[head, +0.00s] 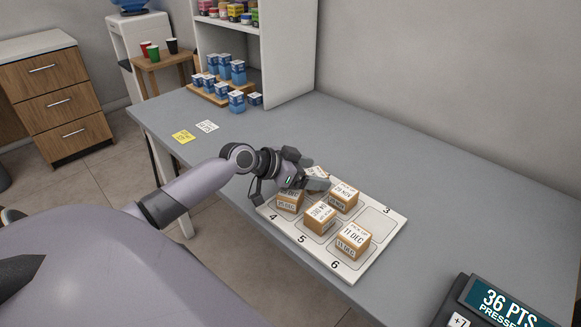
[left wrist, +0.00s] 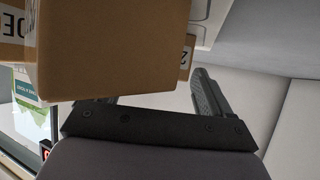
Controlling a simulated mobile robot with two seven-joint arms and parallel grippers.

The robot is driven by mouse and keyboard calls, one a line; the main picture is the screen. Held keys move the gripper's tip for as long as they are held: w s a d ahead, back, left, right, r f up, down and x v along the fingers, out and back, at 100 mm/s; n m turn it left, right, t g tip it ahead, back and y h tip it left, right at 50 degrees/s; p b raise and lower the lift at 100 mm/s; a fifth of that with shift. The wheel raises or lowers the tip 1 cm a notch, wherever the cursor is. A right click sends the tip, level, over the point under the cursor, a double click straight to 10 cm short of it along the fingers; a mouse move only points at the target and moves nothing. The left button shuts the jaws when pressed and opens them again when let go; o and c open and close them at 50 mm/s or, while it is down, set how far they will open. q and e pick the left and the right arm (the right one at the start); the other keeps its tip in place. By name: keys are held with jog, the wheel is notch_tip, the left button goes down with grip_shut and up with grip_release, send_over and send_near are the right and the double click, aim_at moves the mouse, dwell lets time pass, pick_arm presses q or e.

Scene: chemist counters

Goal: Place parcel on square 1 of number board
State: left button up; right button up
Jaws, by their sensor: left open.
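The white number board (head: 376,223) lies on the grey counter, with numbers 3, 4, 5 and 6 readable. Several brown parcels with white date labels stand on it: one (head: 353,241) by number 6 reading 11 DEC, one (head: 320,217) by 5, one (head: 344,198) behind that, one (head: 290,201) by 4. Another parcel (head: 318,174) is partly hidden behind my left gripper (head: 298,178). The square by 3 is bare. My left gripper is open at the board's far left end. In the left wrist view a parcel (left wrist: 110,52) looms close before the fingers; contact is unclear. My right gripper is out of view.
A points display (head: 505,305) stands at the front right. Yellow (head: 182,137) and white (head: 207,126) cards lie on the counter's left part. Blue boxes (head: 236,101) stand by the white shelf (head: 287,50).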

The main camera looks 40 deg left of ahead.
pick_arm(q)
jog(key=v, duration=1.1)
jog(key=shift+d, duration=0.1)
jog(key=shift+f, duration=0.1)
dwell(0.4)
